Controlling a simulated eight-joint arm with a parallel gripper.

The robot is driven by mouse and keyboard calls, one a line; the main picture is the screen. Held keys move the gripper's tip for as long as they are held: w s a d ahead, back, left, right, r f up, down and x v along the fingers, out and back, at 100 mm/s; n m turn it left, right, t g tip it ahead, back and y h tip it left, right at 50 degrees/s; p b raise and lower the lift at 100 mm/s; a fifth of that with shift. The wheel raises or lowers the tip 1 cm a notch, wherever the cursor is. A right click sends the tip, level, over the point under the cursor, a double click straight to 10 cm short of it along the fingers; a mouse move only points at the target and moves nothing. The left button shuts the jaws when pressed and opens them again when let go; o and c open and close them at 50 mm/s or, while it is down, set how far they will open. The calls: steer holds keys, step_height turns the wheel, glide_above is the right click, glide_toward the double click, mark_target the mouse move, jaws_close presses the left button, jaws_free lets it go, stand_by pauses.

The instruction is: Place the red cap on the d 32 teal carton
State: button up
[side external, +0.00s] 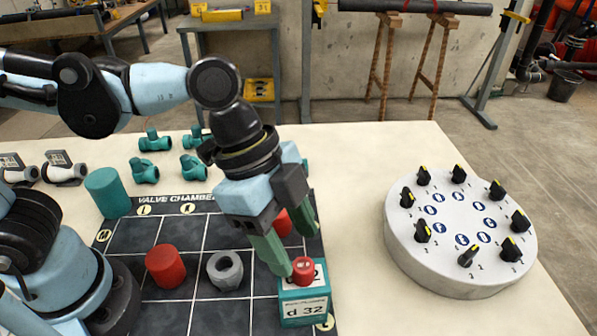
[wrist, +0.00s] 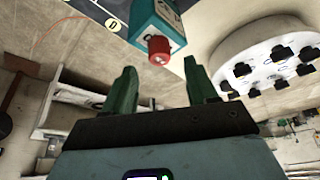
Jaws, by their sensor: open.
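The teal carton (side external: 303,309) marked d 32 stands at the front right corner of the dark grid board. The small red cap (side external: 303,269) sits on top of the carton, touching it. My gripper (side external: 294,246) is tilted just above and behind the carton, with its two green fingers spread. In the wrist view, the red cap (wrist: 158,51) shows against the teal carton (wrist: 150,20), beyond the open fingertips (wrist: 160,66) and roughly centred between them. The gripper holds nothing. In the side view one finger partly hides the carton's top left edge.
A red cylinder (side external: 165,267) and a grey nut (side external: 224,270) stand on the board (side external: 150,236). Another red piece (side external: 282,222) is partly hidden behind my gripper. A teal cylinder (side external: 108,192) is back left. A round grey knob panel (side external: 460,240) stands right, with clear table between.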

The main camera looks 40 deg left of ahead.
steer(key=w+v, duration=0.1)
steer(key=v, duration=0.7)
steer(key=w+a+f+n+t+y, duration=0.2)
steer(key=a+f+n+t, duration=0.1)
steer(key=a+n, duration=0.4)
steer(key=w+a+f+n+t+y, duration=0.2)
steer(key=a+f+n, duration=0.3)
steer(key=a, duration=0.8)
steer(key=w+n+t, duration=0.1)
steer(key=n, duration=0.2)
steer(key=shift+w+f+n, duration=0.25)
steer(key=shift+w+n, duration=0.05)
steer(key=shift+w, duration=0.05)
